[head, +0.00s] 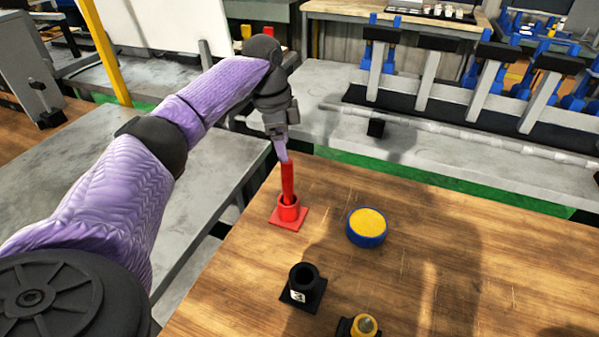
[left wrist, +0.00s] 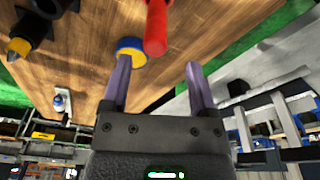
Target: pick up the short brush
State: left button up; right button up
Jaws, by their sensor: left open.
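A red rod (head: 287,180), which looks like the handle of the short brush, stands upright in a red holder (head: 289,215) with a square base on the wooden table. Any bristles are hidden inside the holder. My left gripper (head: 283,153) is just above the rod's top, pointing down, with its jaws open and empty. In the left wrist view the red rod (left wrist: 155,28) appears just beyond the gap between the two purple fingers of the left gripper (left wrist: 158,70). My right gripper is not in view.
A blue round container (head: 367,227) with a yellow top stands right of the red holder. A black holder (head: 303,285) and a yellow-tipped item (head: 365,325) are nearer. The grinder's grey bed (head: 450,140) lies behind. The table's right side is clear.

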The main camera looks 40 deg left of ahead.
aim_at(289, 174)
pick_arm(q)
jog(key=f, duration=0.2)
jog(key=f+b, duration=0.1)
jog(key=f, duration=0.2)
jog(key=d+f+b, duration=0.1)
jog(key=f, duration=0.2)
jog(key=shift+w, duration=0.1)
grip_shut()
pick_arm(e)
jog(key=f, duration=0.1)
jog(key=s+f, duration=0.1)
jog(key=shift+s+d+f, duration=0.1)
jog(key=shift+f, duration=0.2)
